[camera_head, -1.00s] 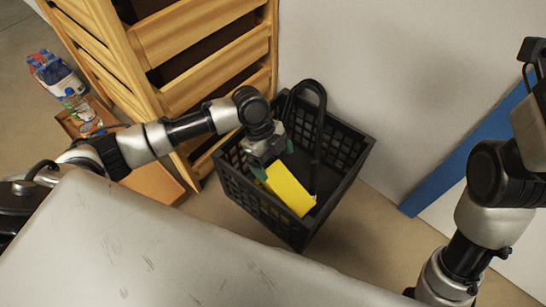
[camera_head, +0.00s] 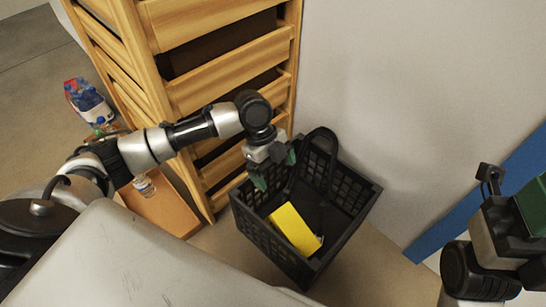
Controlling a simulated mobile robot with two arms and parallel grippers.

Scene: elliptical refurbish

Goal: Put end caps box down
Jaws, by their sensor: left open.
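The end caps box is a yellow box (camera_head: 294,229) lying at the bottom of a black basket (camera_head: 345,236) with a raised handle. My left gripper (camera_head: 273,172) is open and empty, above the basket's back left rim. It is apart from the yellow box, higher and a little to the left. My right arm shows at the right edge, with a dark green part of its gripper (camera_head: 535,210) cut off by the frame; I cannot tell its jaws.
A wooden drawer unit (camera_head: 231,74) stands behind my left arm. Bottles (camera_head: 88,101) and a low wooden crate (camera_head: 172,206) are at the left. A white wall with a blue board (camera_head: 478,196) is at the right. The floor around the basket's right side is clear.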

